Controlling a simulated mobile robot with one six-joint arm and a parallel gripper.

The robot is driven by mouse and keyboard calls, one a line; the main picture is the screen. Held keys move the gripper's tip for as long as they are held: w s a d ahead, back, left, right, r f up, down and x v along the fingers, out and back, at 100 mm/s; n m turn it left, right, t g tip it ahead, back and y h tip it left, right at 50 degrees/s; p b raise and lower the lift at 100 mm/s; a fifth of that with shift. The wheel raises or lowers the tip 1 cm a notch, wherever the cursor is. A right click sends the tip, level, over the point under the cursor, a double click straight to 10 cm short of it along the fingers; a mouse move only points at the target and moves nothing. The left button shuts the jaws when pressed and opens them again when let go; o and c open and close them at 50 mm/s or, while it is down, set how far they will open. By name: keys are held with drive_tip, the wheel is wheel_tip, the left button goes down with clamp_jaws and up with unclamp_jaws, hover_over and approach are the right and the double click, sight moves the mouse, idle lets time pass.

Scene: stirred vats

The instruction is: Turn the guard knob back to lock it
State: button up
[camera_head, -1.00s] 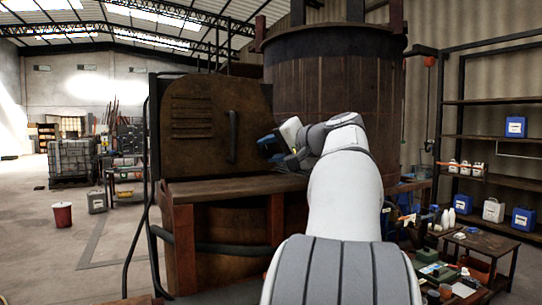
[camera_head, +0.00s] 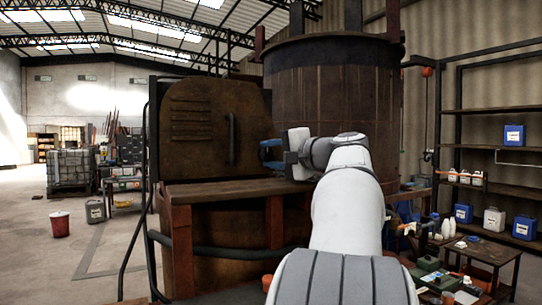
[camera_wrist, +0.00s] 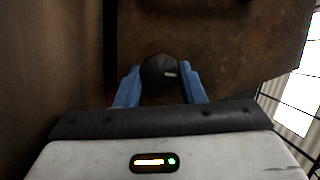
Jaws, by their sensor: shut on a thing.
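The guard is a rusty brown panel (camera_head: 200,110) with slotted vents and a vertical handle (camera_head: 232,138), standing closed against the machine. The guard knob (camera_wrist: 159,71) is dark and rounded with a small pale mark pointing right; it shows in the wrist view. My gripper (camera_wrist: 158,84) has blue fingers on either side of the knob and is shut on it. In the head view my gripper (camera_head: 268,152) is at the guard's right edge, and the knob is hidden there.
A large riveted vat (camera_head: 335,95) rises behind my arm. A wooden ledge (camera_head: 235,190) runs below the guard. Shelves (camera_head: 490,140) with containers and a cluttered low table (camera_head: 490,255) stand at right. A red bucket (camera_head: 60,224) stands on open floor at left.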

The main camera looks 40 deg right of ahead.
drive_tip(key=o, duration=1)
drive_tip(key=s, duration=0.2)
drive_tip(key=s+d+b, duration=0.1)
drive_tip(key=s, duration=0.4)
drive_tip(key=shift+s+d+r, duration=0.15)
drive_tip(key=shift+s+r, duration=0.05)
drive_tip(key=shift+s, duration=0.15)
